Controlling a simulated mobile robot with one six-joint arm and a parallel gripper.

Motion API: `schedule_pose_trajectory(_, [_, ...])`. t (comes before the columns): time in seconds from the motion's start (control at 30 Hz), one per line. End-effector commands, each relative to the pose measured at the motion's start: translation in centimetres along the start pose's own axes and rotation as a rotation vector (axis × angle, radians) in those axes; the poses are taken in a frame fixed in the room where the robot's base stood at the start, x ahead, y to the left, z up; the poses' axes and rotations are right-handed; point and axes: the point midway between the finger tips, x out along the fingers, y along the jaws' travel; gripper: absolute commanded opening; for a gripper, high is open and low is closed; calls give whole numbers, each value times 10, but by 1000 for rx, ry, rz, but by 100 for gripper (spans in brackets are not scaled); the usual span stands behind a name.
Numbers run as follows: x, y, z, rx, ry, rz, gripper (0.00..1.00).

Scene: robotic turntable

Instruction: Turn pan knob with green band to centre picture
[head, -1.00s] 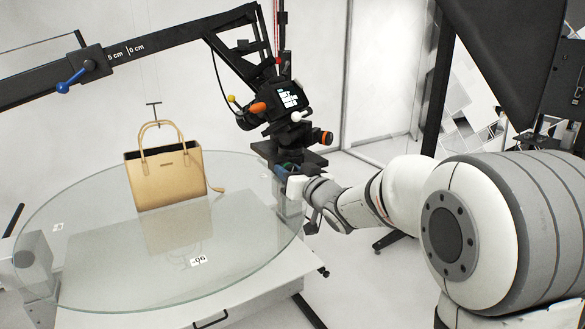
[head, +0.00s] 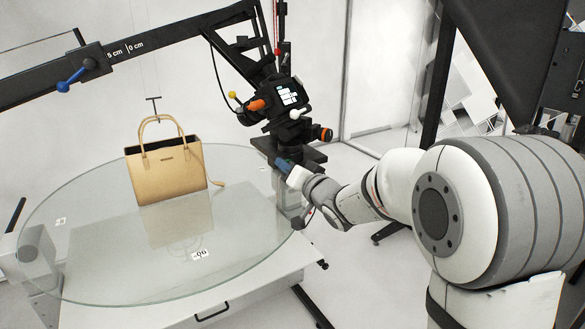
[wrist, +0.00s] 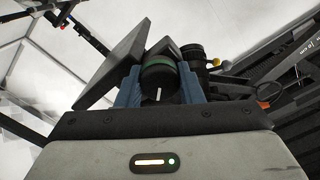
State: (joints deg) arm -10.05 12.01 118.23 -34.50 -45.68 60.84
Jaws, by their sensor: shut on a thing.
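The pan knob (wrist: 158,76), dark with a green band and a short white mark, sits between the blue fingers of my gripper (wrist: 159,88) in the wrist view. The fingers are shut on it from both sides. In the head view my gripper (head: 284,166) is at the camera mount, just below the camera, and hides the knob. The camera (head: 288,98) is black with a small lit screen (head: 291,95) showing pale shapes on dark, too small to read. A tan handbag (head: 168,172) stands upright on the glass turntable (head: 110,265).
A black boom arm (head: 150,42) with a blue lever reaches across the upper left to the camera. Coloured levers and a cable stick out around the camera. The glass rim lies close left of my gripper. Pale floor is open below my arm.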

Motion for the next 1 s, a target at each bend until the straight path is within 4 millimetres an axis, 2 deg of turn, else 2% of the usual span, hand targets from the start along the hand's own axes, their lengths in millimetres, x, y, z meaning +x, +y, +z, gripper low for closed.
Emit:
schedule_pose_trajectory(0.2, [0,-2,-4,-1,9,-3,11])
schedule_pose_trajectory(0.23, [0,-2,-4,-1,9,-4,34])
schedule_pose_trajectory(0.5, [0,-1,-2,-1,4,-2,55])
schedule_pose_trajectory(0.77, [-2,-1,-1,-2,2,-2,55])
schedule_pose_trajectory(0.87, [-10,0,-1,-1,4,-1,55])
schedule_pose_trajectory(1.0, [-33,1,0,-3,5,-1,55])
